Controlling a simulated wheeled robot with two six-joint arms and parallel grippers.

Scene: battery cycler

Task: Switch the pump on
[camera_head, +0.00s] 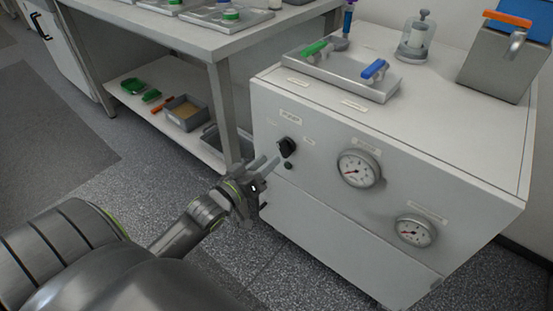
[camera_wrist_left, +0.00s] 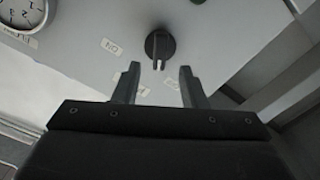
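The pump is a white cabinet (camera_head: 330,220) with a black rotary knob (camera_head: 287,147) at the upper left of its front face. My left gripper (camera_head: 266,166) is just in front of the knob, to its lower left in the head view. In the left wrist view the knob (camera_wrist_left: 160,45) lies beyond and between the two fingertips (camera_wrist_left: 158,72). The fingers are apart with nothing between them, and I see no contact with the knob. Small labels (camera_wrist_left: 110,46) sit around the knob; one seems to read ON. My right gripper is not in view.
Two round gauges, an upper one (camera_head: 358,169) and a lower one (camera_head: 414,231), are on the cabinet front. A tray with green and blue handles (camera_head: 342,74) stands on top. A metal bench (camera_head: 215,42) stands at the left, close to the cabinet. Open floor (camera_head: 130,165) lies in front.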

